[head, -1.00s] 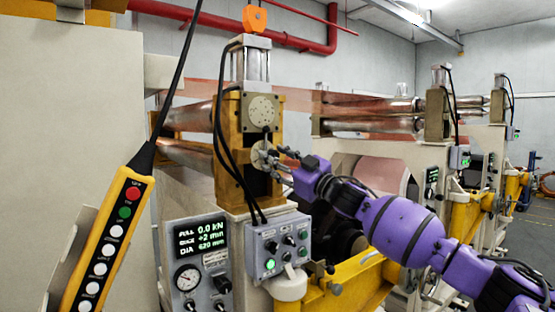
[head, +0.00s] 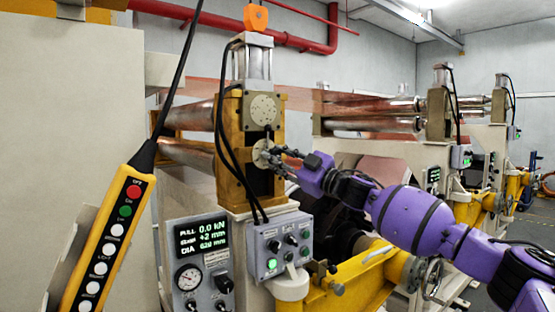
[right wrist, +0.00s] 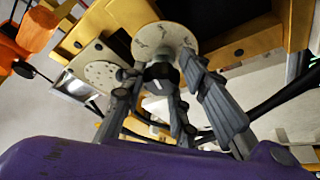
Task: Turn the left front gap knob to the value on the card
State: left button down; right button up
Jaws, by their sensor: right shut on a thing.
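The gap knob (right wrist: 158,76) is a small dark knob on a pale round dial disc (right wrist: 165,38) with dark marks, best seen in the right wrist view. In the head view the disc (head: 260,151) sits on the yellow roll stand (head: 232,165), below a square plate with a round face (head: 263,109). My right gripper (head: 268,156) reaches it from the right, and in the right wrist view its grey fingers (right wrist: 162,84) are shut around the knob. The knob's exact setting is too small to read. I cannot make out a card. My left gripper is not in view.
A yellow pendant with buttons (head: 108,245) hangs at the left front. Below the stand are a display panel (head: 203,250) showing 0.0 kN, +2 mm and 620 mm, and a grey switch box (head: 280,247). Black cables hang beside the stand. Further roll stands (head: 438,112) stand right.

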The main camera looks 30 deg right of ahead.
jog(key=n, duration=0.2)
jog(key=n+g, duration=0.1)
jog(key=shift+d+r+n+y+b, duration=0.25)
jog(key=shift+r+n+y+b, duration=0.05)
jog(key=shift+r+y, duration=0.1)
jog(key=n+g, duration=0.1)
jog(key=n, duration=0.1)
jog(key=r+n+g, duration=0.1)
jog(key=n, duration=0.1)
jog(key=shift+s+n, duration=0.1)
jog(key=shift+n, duration=0.8)
jog(key=shift+r+g, duration=0.1)
jog(key=shift+g, duration=0.2)
jog(key=o, duration=1)
jog(key=shift+c, duration=0.2)
jog(key=shift+o, duration=0.5)
jog(key=shift+a, duration=0.1)
jog(key=shift+f, duration=0.3)
jog(key=shift+f, duration=0.15)
